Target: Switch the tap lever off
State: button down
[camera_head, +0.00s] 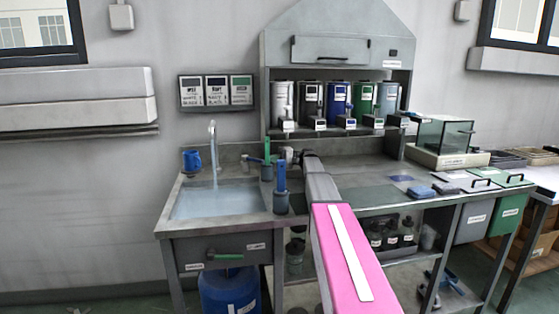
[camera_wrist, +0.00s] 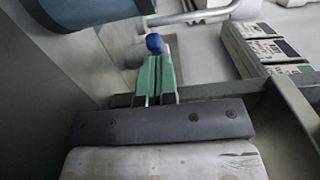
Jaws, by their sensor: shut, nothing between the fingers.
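The grey tap (camera_head: 212,134) stands behind the sink at the left of the bench, and water (camera_head: 215,170) shows below its spout. The tap's pale pipe also crosses the top of the wrist view (camera_wrist: 190,15). A small blue piece, which looks like the lever end (camera_wrist: 154,43), sits just past my fingertips; I cannot tell whether they touch. It shows as a small blue bit right of the tap in the head view (camera_head: 254,160). My gripper (camera_wrist: 155,60), with green fingers, is shut and empty. In the head view, my gripper (camera_head: 275,158) is partly hidden by upright handles.
The sink basin (camera_head: 218,200) lies left of my arm. A green handle (camera_head: 267,150) and a blue handle (camera_head: 281,176) stand in cups close to my gripper. A blue cup (camera_head: 192,160) stands at the sink's back left. Wall signs (camera_head: 216,91) hang above. Dispensers (camera_head: 337,103) line the shelf.

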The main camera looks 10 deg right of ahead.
jog(key=shift+a, duration=0.4)
jog(key=shift+s, duration=0.1)
jog(key=shift+s+a+m+t, duration=0.4)
jog(key=shift+s+t, duration=0.2)
jog(key=shift+t, duration=0.1)
jog(key=shift+s+a+m+t, duration=0.15)
jog(key=shift+m+t, duration=0.25)
jog(key=shift+t, duration=0.2)
